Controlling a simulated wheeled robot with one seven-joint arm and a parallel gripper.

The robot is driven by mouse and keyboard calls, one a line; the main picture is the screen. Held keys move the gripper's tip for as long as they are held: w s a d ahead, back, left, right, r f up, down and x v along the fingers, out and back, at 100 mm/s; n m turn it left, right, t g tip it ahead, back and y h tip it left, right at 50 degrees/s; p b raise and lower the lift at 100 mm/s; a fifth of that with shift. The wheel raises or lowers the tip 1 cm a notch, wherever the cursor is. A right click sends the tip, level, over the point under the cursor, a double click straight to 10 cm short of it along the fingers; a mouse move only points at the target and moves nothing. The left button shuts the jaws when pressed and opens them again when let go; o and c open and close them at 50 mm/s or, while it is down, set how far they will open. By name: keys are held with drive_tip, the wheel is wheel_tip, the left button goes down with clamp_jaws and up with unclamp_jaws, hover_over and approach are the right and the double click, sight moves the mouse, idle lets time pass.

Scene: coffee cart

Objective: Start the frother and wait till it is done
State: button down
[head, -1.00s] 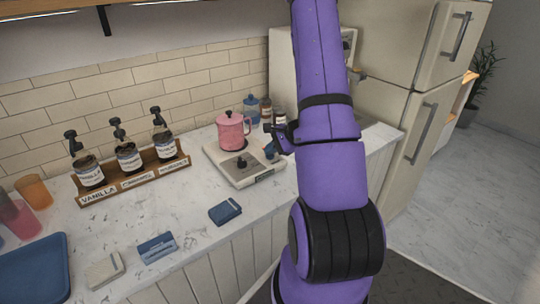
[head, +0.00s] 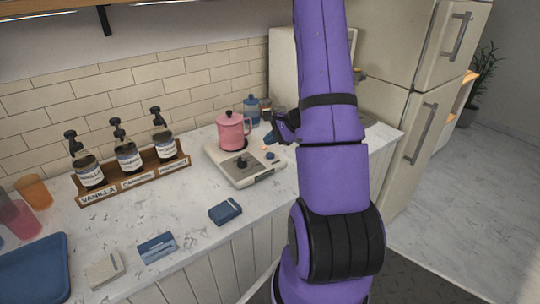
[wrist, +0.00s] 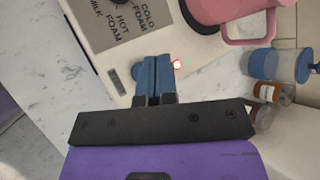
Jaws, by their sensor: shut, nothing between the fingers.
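The frother has a white base (head: 247,178) with a black knob (head: 242,162) and a pink lidded pitcher (head: 231,132) standing on it. My gripper (wrist: 152,62) is shut and empty, close above the base.
Syrup bottles stand in a wooden rack (head: 135,181) at the left. A blue canister (head: 252,108) and small jars stand behind the frother. A dark blue box (head: 225,212) lies in front. The counter (head: 190,240) is mostly clear there.

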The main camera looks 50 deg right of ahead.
sight(269, 156)
drive_tip(key=shift+r, duration=1.3)
drive_tip(key=shift+w+a+r, duration=0.1)
drive_tip(key=shift+a+r, duration=0.1)
drive_tip(key=s+a+r+n+g+y, duration=0.15)
drive_tip(key=a+r+n+g, duration=0.25)
drive_tip(key=a+r+n, duration=1)
drive_tip(key=s+a+r+n+h, duration=0.3)
drive_tip(key=s+a+r, duration=0.3)
drive_tip(key=s+a, duration=0.2)
drive_tip(key=s+a+r+n+t+h, duration=0.1)
drive_tip(key=s+a+r+n+h, duration=0.2)
drive_tip(key=s+a+r, duration=0.3)
drive_tip(key=shift+s+a+r+n, duration=0.3)
drive_tip(key=shift+s+a+n, duration=0.4)
drive_tip(key=shift+s+a, duration=0.55)
